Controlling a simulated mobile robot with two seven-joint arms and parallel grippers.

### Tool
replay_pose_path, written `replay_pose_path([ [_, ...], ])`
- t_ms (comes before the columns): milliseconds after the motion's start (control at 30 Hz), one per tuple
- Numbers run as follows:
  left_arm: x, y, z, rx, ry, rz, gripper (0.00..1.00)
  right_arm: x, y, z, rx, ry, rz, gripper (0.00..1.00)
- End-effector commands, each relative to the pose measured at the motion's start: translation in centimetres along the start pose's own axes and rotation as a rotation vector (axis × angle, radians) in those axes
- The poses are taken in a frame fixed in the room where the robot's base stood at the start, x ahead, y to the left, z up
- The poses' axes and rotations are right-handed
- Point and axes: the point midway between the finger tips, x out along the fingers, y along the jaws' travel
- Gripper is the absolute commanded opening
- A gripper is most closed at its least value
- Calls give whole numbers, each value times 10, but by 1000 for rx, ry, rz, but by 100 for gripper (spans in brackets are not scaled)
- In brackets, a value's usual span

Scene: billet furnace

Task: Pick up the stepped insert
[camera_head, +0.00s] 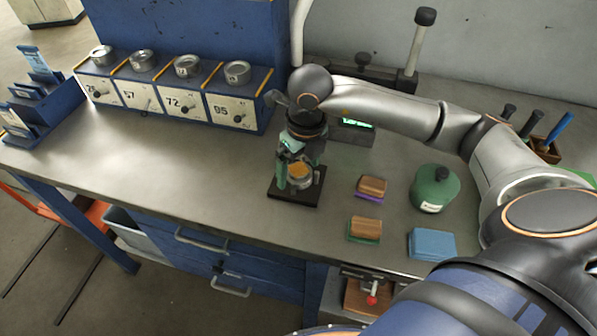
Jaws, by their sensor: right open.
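My right gripper (300,170) points down over a small black stand (282,193) near the middle of the bench. Its fingers are open, one on each side of a round metal piece (300,182) with an orange-gold top. This piece is likely the stepped insert; its steps are too small to make out, and the gripper partly hides it. I cannot tell whether the fingers touch it. My left gripper is not in view.
A blue rack (258,118) with several numbered boxes and round metal pieces stands at the back left. Brushes (365,226), a green container (435,189) and folded blue cloth (431,244) lie right of the stand. The bench left of the stand is clear.

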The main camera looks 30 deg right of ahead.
Motion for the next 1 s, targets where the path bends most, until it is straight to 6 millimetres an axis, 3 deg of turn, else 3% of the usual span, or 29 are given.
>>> replay_pose_path([
  [167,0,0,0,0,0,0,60,0,0,0,0,0,1,99],
  [1000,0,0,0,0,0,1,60,-1,0,0,0,-1,1,4],
])
